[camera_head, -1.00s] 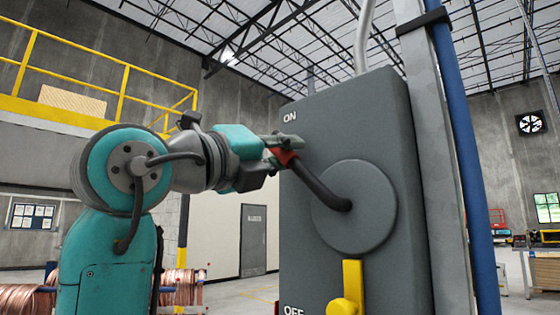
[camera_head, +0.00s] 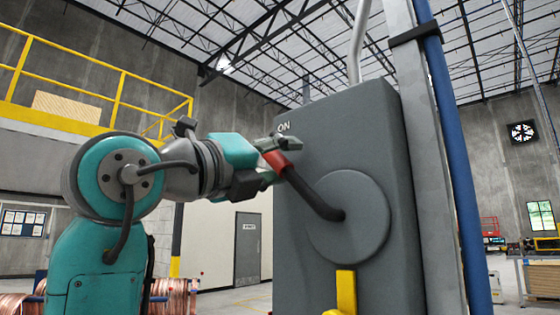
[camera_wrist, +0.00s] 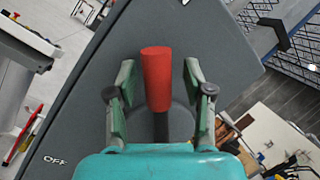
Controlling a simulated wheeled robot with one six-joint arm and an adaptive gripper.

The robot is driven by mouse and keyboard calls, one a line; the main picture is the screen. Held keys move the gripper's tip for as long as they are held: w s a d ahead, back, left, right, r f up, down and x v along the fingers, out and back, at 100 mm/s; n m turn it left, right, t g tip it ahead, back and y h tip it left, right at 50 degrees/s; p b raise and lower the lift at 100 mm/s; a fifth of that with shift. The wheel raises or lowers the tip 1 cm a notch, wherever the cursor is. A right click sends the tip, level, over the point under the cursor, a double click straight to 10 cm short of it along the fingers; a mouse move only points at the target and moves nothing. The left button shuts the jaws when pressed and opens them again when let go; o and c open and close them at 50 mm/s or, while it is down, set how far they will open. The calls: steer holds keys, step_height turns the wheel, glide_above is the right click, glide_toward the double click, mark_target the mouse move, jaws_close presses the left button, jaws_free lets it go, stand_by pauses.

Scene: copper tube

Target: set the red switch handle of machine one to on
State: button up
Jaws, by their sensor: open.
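A grey switch box (camera_head: 360,130) stands upright with "ON" printed at its upper left. A round grey hub (camera_head: 365,225) on its face carries a dark lever (camera_head: 313,195) that points up and left, toward the ON mark. The lever ends in a red handle (camera_head: 274,160). My gripper (camera_head: 275,160) is at the red handle. In the wrist view the red handle (camera_wrist: 157,78) stands between the two spread fingers of my gripper (camera_wrist: 157,90), with a visible gap on each side. "OFF" shows at the lower left of the wrist view.
A yellow latch (camera_head: 346,290) is below the hub. A metal post (camera_head: 425,150) with a blue pipe (camera_head: 455,160) stands right of the box. Copper coils (camera_head: 175,296) lie behind my arm at the lower left. A door (camera_head: 247,250) is in the back wall.

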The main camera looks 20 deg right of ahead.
steer(key=v, duration=1.2)
